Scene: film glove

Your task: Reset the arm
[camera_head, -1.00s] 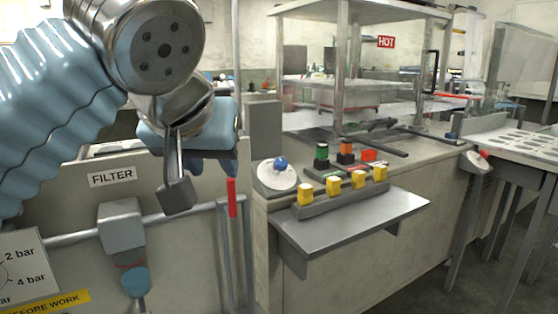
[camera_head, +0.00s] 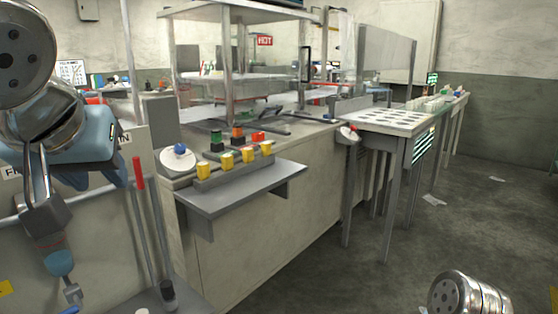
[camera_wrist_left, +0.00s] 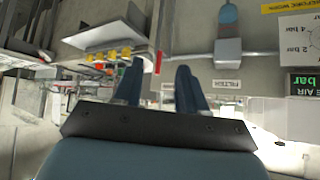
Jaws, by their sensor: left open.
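My left gripper (camera_head: 112,178) is at the left edge of the head view, with its blue fingers pointing down in front of the filter panel (camera_head: 90,225). In the left wrist view the two blue fingers (camera_wrist_left: 160,85) are apart, with nothing held between them. A red rod (camera_wrist_left: 158,62) shows beyond the gap; I cannot tell its distance from the fingers. A metal joint (camera_head: 462,296) of my right arm shows at the bottom right of the head view. My right gripper is out of view.
A grey shelf (camera_head: 240,192) juts from the machine beside the yellow buttons (camera_head: 227,160). A blue-knobbed dial (camera_head: 179,150) sits left of them. A table with round holes (camera_head: 395,118) stands further right. The floor (camera_head: 330,270) at right is mostly open.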

